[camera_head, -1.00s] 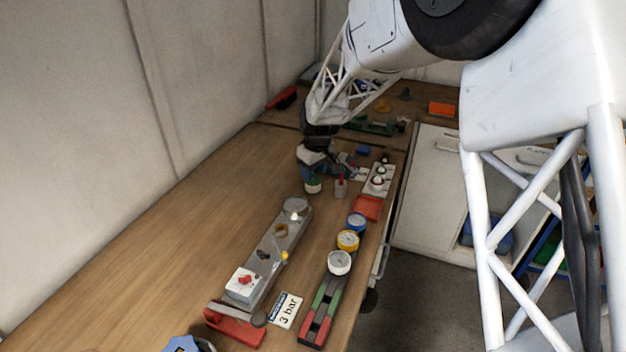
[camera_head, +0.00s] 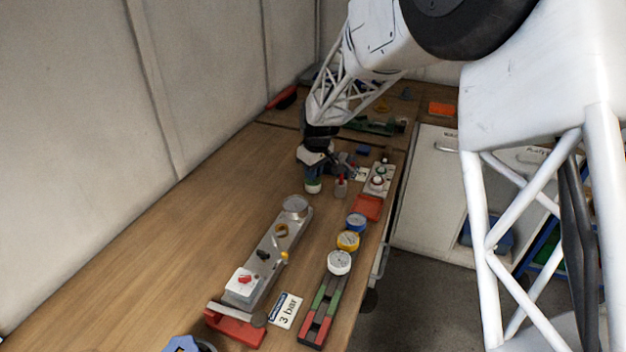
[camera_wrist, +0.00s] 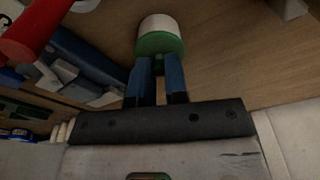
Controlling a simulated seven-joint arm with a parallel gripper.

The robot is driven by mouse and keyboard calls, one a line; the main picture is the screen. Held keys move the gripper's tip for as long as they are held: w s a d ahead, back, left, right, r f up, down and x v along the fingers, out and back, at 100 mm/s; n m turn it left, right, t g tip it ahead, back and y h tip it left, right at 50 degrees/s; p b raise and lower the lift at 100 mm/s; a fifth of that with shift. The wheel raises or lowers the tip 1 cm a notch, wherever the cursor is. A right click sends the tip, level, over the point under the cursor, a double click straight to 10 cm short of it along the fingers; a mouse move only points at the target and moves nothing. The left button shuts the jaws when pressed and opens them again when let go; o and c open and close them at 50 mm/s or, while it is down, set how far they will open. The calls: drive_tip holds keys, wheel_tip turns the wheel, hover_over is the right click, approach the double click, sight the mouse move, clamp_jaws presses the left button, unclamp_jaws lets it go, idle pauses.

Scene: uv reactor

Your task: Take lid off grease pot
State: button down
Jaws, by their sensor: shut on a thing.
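The grease pot (camera_wrist: 160,27) is a small pot with a pale body and a green lid (camera_wrist: 160,44). In the wrist view it is at the top centre, with the green part facing my gripper (camera_wrist: 160,62). The blue fingers are shut on a narrow green part of the lid. In the head view the pot (camera_head: 313,187) stands on the wooden bench below my gripper (camera_head: 315,172). Whether the lid is apart from the pot cannot be told, as the fingers hide part of it.
A small bottle with a red top (camera_head: 341,187) stands close to the right of the pot. A grey rig (camera_head: 270,252) lies nearer on the bench, with gauges (camera_head: 348,240) beside it. A red tray (camera_head: 367,207) sits near the right edge. The bench's left side is clear.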

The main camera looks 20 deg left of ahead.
idle(0.3)
drive_tip(key=shift+r, duration=0.8)
wheel_tip(320, 180, up, 2)
drive_tip(key=shift+r, duration=0.15)
drive_tip(key=s+d+r, duration=0.1)
drive_tip(key=s+d, duration=0.8)
drive_tip(key=s, duration=0.4)
drive_tip(key=shift+s+d, duration=0.1)
drive_tip(key=shift+r, duration=0.1)
drive_tip(key=w+a+r, duration=0.2)
drive_tip(key=w, duration=0.4)
drive_tip(key=shift+w+a, duration=0.2)
drive_tip(key=shift+a, duration=0.15)
